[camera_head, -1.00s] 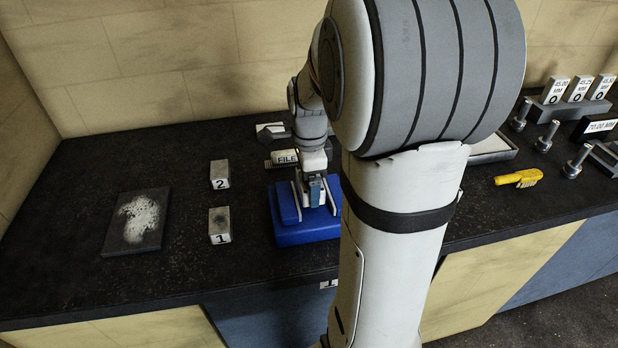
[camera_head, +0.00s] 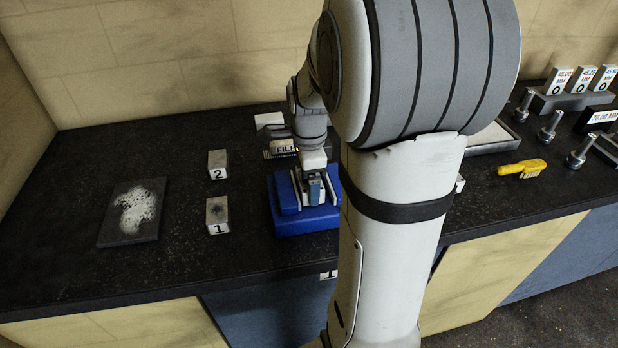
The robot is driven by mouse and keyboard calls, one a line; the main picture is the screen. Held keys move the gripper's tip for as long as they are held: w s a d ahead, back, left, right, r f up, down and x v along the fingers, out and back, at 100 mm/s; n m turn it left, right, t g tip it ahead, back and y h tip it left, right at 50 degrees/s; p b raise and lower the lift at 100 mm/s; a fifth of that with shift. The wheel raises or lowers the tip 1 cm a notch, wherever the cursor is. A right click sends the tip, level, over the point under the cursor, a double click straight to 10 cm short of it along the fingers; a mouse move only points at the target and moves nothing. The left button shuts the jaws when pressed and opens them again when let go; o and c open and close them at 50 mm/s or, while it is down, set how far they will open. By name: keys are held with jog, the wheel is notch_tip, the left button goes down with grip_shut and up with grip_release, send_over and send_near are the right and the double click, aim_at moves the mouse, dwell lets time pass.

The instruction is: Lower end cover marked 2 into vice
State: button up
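The blue vice (camera_head: 300,226) stands on the dark bench, partly behind my arm, with pale upright jaw-like strips on its top. My gripper (camera_head: 316,191) points down over the vice, between these strips. A small blue-grey piece shows at its tip; I cannot tell whether this is a finger or a held part. A grey block marked 2 (camera_head: 216,160) stands on the bench left of the vice, apart from my gripper. A similar block marked 1 (camera_head: 216,210) with a dark patch on top stands in front of it. I cannot tell whether these blocks are the end covers themselves.
A dark plate with a white patch (camera_head: 128,222) lies at left. A file label (camera_head: 284,148) sits behind the vice. My arm hides the middle bench.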

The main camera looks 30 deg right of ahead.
jog(key=o, duration=0.3)
notch_tip(320, 180, up, 8)
jog(key=shift+f, duration=0.1)
dwell(0.4)
jog(key=s+a+f+n+t, duration=0.2)
jog(key=s+a+n, duration=0.9)
jog(key=n, duration=1)
jog(key=shift+s+t, duration=0.5)
jog(key=shift+s, duration=0.3)
jog(key=shift+a+f, duration=0.1)
